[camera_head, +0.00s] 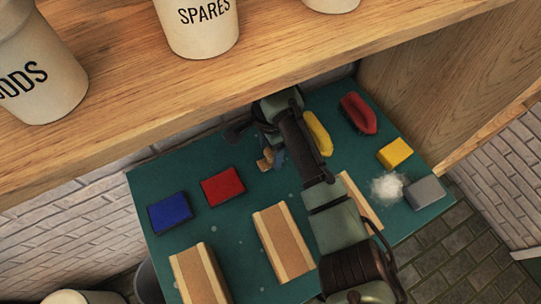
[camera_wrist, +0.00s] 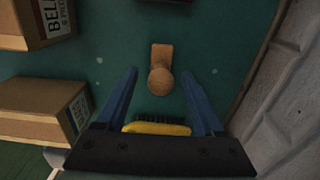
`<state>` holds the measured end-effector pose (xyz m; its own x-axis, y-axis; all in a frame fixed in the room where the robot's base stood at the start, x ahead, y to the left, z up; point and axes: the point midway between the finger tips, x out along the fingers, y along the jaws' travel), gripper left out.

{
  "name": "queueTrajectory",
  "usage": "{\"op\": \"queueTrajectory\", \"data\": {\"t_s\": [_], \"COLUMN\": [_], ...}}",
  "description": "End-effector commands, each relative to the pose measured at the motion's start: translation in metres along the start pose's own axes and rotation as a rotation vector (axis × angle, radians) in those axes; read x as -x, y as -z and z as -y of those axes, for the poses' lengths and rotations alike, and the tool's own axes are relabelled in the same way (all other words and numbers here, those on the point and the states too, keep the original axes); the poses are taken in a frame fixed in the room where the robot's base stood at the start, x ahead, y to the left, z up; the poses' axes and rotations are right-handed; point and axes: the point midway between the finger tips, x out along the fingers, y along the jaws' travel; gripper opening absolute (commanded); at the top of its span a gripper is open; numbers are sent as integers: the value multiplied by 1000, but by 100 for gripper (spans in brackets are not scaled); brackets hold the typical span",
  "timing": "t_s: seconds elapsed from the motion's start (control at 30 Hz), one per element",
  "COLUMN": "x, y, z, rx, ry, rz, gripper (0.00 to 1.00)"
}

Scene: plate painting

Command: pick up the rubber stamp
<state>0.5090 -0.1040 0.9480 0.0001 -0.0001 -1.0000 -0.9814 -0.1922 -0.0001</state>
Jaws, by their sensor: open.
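The rubber stamp (camera_wrist: 161,55) is light brown wood with a round knob and a block-like base. In the wrist view it lies in line with the gap between my fingertips, with the knob towards me. In the head view the stamp (camera_head: 265,163) is partly hidden by my gripper. My gripper (camera_wrist: 160,73) has two blue fingers spread apart, one to each side of the knob, with nothing held. In the head view my gripper (camera_head: 277,157) is close to the stamp; how far above it I cannot tell.
A yellow brush (camera_wrist: 157,128) lies near my gripper; the brush also shows in the head view (camera_head: 319,133). Red (camera_head: 223,186) and blue (camera_head: 170,212) pads lie left. Cardboard boxes (camera_head: 284,242) stand at the front. A wooden shelf (camera_head: 220,85) overhangs the green table (camera_head: 150,180).

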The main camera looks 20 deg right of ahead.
Motion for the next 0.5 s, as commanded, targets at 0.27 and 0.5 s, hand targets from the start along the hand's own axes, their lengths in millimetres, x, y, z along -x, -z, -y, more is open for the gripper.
{"op": "queueTrajectory", "data": {"t_s": [0.27,0.5], "x": [0,0], "y": [0,0], "z": [0,0], "rx": [0,0], "ry": [0,0], "rz": [0,0], "gripper": [32,0]}}
